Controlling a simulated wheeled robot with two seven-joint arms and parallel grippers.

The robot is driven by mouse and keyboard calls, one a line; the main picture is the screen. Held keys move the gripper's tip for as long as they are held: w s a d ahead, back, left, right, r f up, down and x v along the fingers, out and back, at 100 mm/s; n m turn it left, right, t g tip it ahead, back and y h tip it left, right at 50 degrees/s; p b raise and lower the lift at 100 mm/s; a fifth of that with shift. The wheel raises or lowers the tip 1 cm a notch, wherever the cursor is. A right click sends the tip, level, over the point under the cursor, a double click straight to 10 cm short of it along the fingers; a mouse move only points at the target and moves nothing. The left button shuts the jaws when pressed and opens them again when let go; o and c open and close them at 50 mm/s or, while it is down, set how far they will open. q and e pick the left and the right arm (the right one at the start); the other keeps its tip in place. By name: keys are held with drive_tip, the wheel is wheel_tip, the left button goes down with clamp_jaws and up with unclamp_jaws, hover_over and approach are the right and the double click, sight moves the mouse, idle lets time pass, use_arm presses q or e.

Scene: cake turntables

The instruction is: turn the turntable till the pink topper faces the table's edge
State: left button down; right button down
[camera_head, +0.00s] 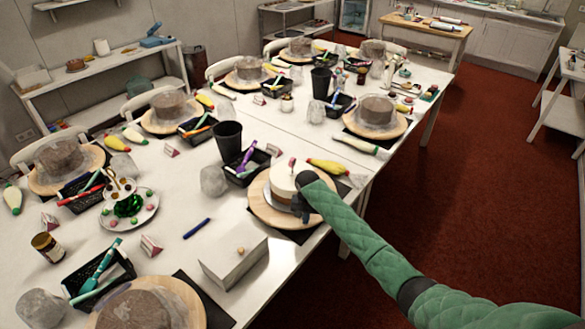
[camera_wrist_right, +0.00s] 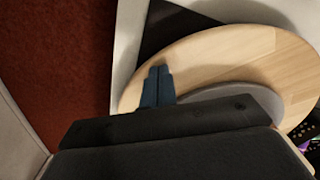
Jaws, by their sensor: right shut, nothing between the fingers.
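The wooden turntable (camera_head: 262,208) stands on a dark mat near the table's right edge and bears a white and tan cake (camera_head: 283,182). The pink topper (camera_head: 292,164) shows at the cake's far side in the head view, away from the near table edge. My right gripper (camera_head: 303,212) is at the cake's near right side, over the turntable. In the right wrist view its dark blue fingertips (camera_wrist_right: 158,84) are together and empty, over the wooden disc (camera_wrist_right: 235,55) near its rim. Contact with the disc is unclear. My left gripper is out of view.
A white box (camera_head: 234,262) stands just in front of the turntable. A black tray (camera_head: 246,168) with tools and a yellow-red piping bag (camera_head: 327,167) are close behind it. Other wrapped cakes on turntables line the table. Red floor (camera_head: 460,190) is open at the right.

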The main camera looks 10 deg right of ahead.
drive_tip(key=shift+a, duration=0.15)
drive_tip(key=shift+a+p, duration=0.4)
drive_tip(key=shift+a, duration=0.2)
drive_tip(key=shift+a+f, duration=0.1)
drive_tip(key=shift+a, duration=0.15)
drive_tip(key=shift+a, duration=0.2)
drive_tip(key=shift+r, duration=1.45)
wheel_tip(320, 180, up, 6)
